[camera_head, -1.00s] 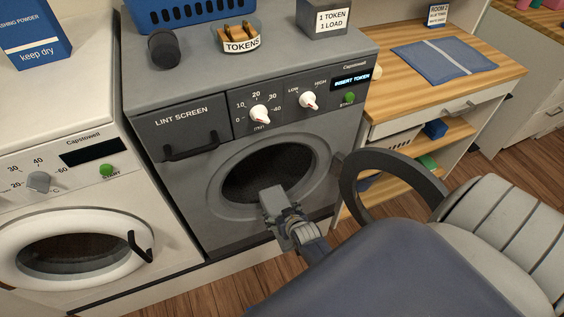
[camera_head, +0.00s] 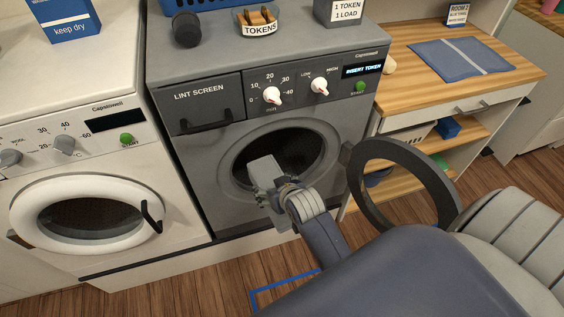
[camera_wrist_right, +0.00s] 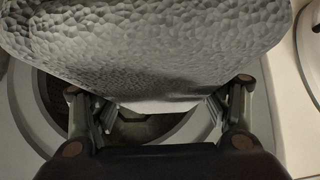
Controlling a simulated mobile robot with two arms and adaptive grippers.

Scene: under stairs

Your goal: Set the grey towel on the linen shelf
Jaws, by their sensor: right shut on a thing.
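My right gripper (camera_head: 266,186) is shut on the grey towel (camera_head: 263,169), in front of the grey dryer's round opening (camera_head: 290,153). In the right wrist view the grey towel (camera_wrist_right: 150,45) is a large, bumpy-textured grey piece. It fills the upper middle, between and beyond the fingers (camera_wrist_right: 160,115). My left gripper is out of view. At the right stands a wooden-topped unit with open shelves (camera_head: 392,182); I cannot tell whether one of them is the linen shelf.
The dryer's dark ring door (camera_head: 362,190) stands open beside my right arm. A white washer (camera_head: 180,205) is at the left. A folded blue cloth (camera_head: 462,58) lies on the wooden top. A token tray (camera_head: 257,31) sits on the dryer. Blue tape (camera_head: 285,290) marks the floor.

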